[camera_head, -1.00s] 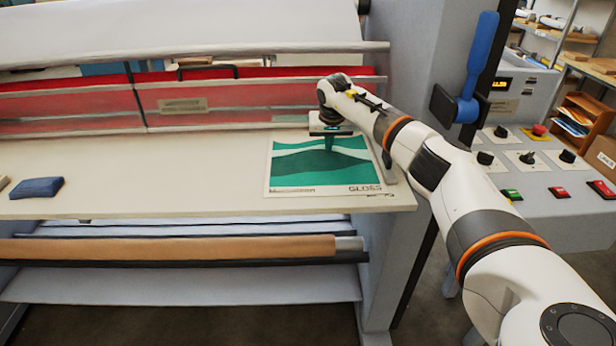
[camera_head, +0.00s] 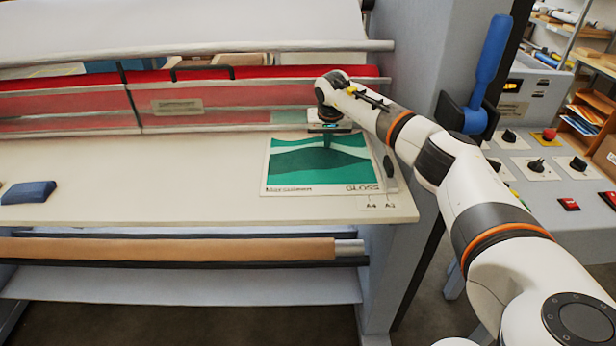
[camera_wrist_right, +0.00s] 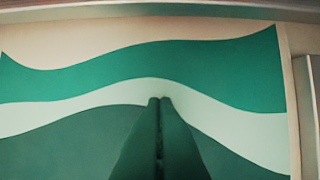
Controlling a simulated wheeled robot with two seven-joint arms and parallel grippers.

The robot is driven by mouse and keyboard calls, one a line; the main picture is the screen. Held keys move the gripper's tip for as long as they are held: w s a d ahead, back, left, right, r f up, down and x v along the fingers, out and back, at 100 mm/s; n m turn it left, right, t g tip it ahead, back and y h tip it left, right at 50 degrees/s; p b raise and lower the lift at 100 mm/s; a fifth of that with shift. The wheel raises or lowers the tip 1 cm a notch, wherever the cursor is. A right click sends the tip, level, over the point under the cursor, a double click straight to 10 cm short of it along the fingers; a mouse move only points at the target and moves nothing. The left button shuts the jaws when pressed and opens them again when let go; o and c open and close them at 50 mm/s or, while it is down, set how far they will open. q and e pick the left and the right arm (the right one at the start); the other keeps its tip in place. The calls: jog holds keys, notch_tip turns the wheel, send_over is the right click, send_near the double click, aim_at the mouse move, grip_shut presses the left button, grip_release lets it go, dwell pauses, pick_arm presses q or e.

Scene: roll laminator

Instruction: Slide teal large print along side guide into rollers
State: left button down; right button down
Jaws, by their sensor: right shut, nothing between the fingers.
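The teal print (camera_head: 315,175), with wavy green bands and the word GLOSS, lies flat on the right part of the cream feed table. My right gripper (camera_head: 328,146) is shut and empty, pointing down with its fingertips at the print's upper middle. In the right wrist view, its shut fingertips (camera_wrist_right: 160,101) are over the print's pale band; contact is hard to judge. The side guide (camera_head: 390,166) stands by the print's right edge, and shows as a grey bar (camera_wrist_right: 309,110) in the right wrist view. The rollers are largely hidden behind the red-tinted guard (camera_head: 200,105). My left gripper is out of view.
A blue pad (camera_head: 28,192) lies on the feed table (camera_head: 150,180) at the left. The control panel (camera_head: 530,140) and blue lever (camera_head: 488,65) stand right of my arm. The middle of the table is clear.

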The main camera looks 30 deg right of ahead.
jog(key=shift+d+f, duration=0.15)
jog(key=shift+f, duration=0.1)
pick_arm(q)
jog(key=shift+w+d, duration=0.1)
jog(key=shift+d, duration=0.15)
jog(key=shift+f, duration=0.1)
pick_arm(e)
jog(key=shift+w, duration=0.15)
jog(key=shift+w+d+r+b, duration=0.1)
jog(key=shift+w+d+b, duration=0.25)
jog(key=shift+w+b, duration=0.15)
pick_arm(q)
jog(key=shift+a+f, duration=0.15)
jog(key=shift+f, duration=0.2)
pick_arm(e)
jog(key=shift+w+d, duration=0.1)
jog(key=shift+d, duration=0.05)
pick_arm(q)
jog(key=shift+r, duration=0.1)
pick_arm(e)
jog(key=shift+r, duration=0.1)
